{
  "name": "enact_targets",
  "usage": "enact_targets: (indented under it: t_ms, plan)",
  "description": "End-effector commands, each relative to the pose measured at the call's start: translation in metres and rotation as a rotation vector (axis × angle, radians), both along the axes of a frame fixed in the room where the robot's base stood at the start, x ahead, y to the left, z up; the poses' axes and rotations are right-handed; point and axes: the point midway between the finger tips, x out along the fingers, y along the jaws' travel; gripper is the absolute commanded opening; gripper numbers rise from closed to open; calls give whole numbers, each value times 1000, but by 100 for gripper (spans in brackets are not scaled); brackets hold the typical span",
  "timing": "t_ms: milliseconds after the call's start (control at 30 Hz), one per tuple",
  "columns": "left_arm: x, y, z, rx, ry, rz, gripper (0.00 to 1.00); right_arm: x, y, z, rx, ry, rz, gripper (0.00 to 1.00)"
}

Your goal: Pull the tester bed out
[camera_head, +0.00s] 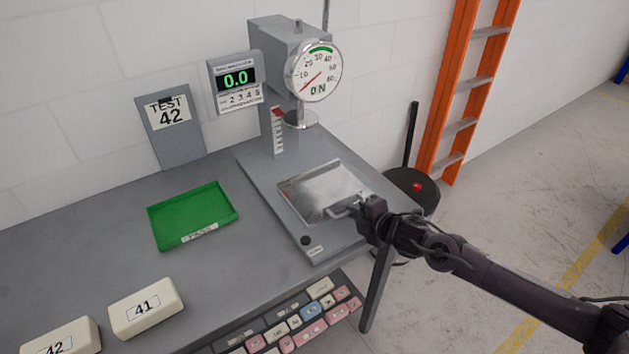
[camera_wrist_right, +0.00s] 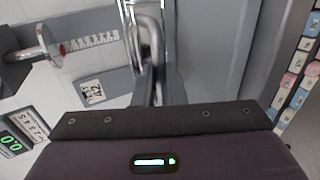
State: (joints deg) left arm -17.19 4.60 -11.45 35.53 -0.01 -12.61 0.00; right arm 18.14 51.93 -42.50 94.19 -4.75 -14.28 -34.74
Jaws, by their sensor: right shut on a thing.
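The tester bed (camera_head: 318,188) is a shiny metal plate on the grey base (camera_head: 270,190) of the foam tester. It has a bar handle (camera_head: 343,211) at its front right edge. My right gripper (camera_head: 358,207) is at that handle and shut on it; the handle also shows between the fingers in the right wrist view (camera_wrist_right: 150,45). The bed is empty. The round press foot (camera_head: 300,119) hangs behind and above the bed, under the dial (camera_head: 314,72). My left gripper is in neither view.
A green tray (camera_head: 192,215) lies left of the tester. Foam blocks marked 41 (camera_head: 146,309) and 42 (camera_head: 55,338) lie at the front left. A keyboard (camera_head: 295,322) is at the front edge. A display (camera_head: 236,80) reads 0.0. A dark round stool (camera_head: 411,186) stands beyond the table.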

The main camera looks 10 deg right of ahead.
Motion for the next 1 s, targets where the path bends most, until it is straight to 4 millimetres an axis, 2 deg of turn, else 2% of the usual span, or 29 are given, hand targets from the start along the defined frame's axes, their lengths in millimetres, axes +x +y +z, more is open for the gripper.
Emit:
enact_targets:
  t_ms: [600,633,833,1000]
  plan:
    - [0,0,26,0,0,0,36,-53,-20,-1,-3,6,-1,0]
    - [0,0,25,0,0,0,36,-54,-20,-1,-2,5,-1,12]
    - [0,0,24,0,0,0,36,-52,-19,-1,-1,2,-1,38]
    - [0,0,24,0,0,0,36,-52,-19,-1,0,1,0,40]
